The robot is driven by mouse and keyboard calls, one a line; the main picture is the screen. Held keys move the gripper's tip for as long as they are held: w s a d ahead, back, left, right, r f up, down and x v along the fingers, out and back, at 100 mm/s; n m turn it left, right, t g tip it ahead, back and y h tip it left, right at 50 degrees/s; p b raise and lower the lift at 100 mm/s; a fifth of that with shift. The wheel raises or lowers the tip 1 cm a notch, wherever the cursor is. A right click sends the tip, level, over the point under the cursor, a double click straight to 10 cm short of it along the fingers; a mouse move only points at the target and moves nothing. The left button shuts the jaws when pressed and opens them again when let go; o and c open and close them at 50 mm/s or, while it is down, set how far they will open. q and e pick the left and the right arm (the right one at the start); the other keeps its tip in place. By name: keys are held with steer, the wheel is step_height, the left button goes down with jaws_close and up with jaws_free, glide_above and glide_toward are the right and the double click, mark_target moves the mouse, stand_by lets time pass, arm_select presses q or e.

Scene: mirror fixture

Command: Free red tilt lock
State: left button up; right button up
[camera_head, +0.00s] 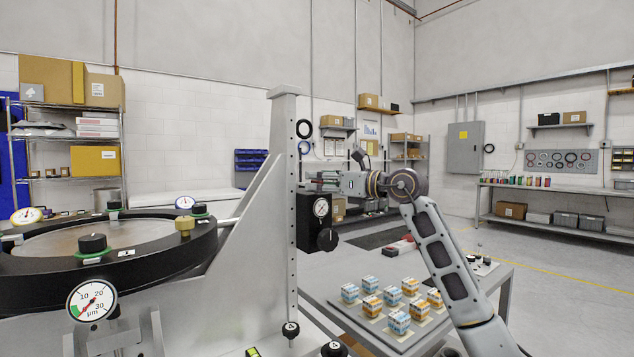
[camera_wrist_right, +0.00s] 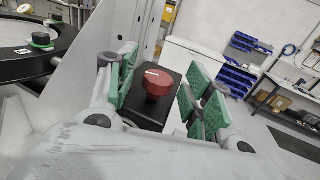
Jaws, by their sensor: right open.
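The red tilt lock is a round red knob (camera_wrist_right: 158,83) with a white line on its top, on a dark block (camera_wrist_right: 146,112) in the right wrist view. My right gripper (camera_wrist_right: 164,80) is open, with one green-padded finger on each side of the knob in that view. Visible gaps separate the fingers from the knob. In the head view the right gripper (camera_head: 318,182) is beside the grey upright, above a black box with a gauge (camera_head: 313,220). I cannot make out the red knob there. My left gripper is out of view.
The round mirror fixture has a black ring (camera_head: 150,267) with black knobs and dials at left. A tall grey upright (camera_head: 277,170) stands beside my right gripper. A table (camera_head: 345,272) holds several blue and orange boxes (camera_head: 391,297). Open floor lies at right.

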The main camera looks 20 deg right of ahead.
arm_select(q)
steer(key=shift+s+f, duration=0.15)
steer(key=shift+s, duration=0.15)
arm_select(e)
steer(key=shift+x, duration=0.8)
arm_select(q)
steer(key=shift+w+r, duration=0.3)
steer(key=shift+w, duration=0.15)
arm_select(e)
steer(key=c, duration=1.1)
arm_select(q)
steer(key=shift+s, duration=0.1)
arm_select(e)
steer(key=shift+o, duration=0.2)
